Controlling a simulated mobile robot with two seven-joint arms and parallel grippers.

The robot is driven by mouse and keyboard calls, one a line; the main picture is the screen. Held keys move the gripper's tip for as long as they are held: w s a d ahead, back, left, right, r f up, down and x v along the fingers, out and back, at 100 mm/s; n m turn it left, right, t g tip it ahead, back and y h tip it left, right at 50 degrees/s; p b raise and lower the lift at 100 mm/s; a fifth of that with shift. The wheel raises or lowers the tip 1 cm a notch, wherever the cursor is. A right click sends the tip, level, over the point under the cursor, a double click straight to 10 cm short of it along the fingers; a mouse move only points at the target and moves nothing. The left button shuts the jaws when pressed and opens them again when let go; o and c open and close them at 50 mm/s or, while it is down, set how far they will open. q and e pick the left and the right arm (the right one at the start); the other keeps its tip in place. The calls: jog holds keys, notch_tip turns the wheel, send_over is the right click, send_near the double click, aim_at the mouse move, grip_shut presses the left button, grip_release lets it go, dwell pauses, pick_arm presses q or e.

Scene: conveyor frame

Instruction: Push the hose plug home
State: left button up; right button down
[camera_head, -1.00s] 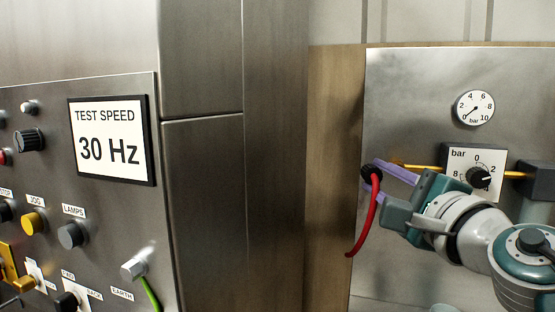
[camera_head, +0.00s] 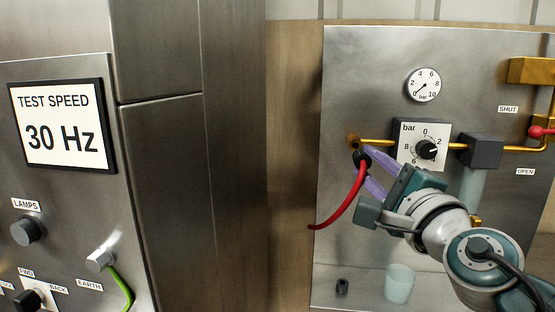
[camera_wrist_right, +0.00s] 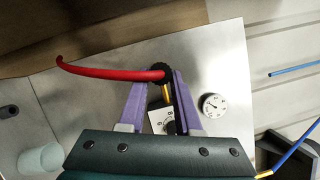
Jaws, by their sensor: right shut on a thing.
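The hose plug (camera_head: 362,160) is a black knurled piece on the end of the red hose (camera_head: 345,199). My right gripper (camera_head: 370,171) is shut on the plug with its purple fingers. In the head view the plug sits just below and in front of the open left end of the brass pipe (camera_head: 353,142). In the right wrist view the plug (camera_wrist_right: 160,75) is between the fingertips, and the brass pipe (camera_wrist_right: 167,94) shows close behind it. I cannot tell whether they touch. My left gripper is not in view.
The steel panel carries a round gauge (camera_head: 423,85), a bar dial (camera_head: 423,146), a grey block (camera_head: 480,151) and a red-knobbed valve (camera_head: 537,132). A clear cup (camera_head: 399,284) and a small black piece (camera_head: 342,287) are below. A control cabinet (camera_head: 60,200) stands at left.

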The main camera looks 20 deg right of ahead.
jog(key=w+d, duration=0.1)
jog(key=w+d+b, duration=0.1)
jog(key=w, duration=0.1)
jog(key=shift+w, duration=0.25)
dwell(0.7)
jog(key=shift+w+d, duration=0.1)
jog(key=shift+w, duration=0.05)
jog(key=shift+w+d, duration=0.2)
jog(key=shift+w, duration=0.15)
jog(key=shift+w+d+b, duration=0.4)
jog(key=shift+w+b, duration=0.2)
jog(key=shift+w+d, duration=0.1)
dwell(0.4)
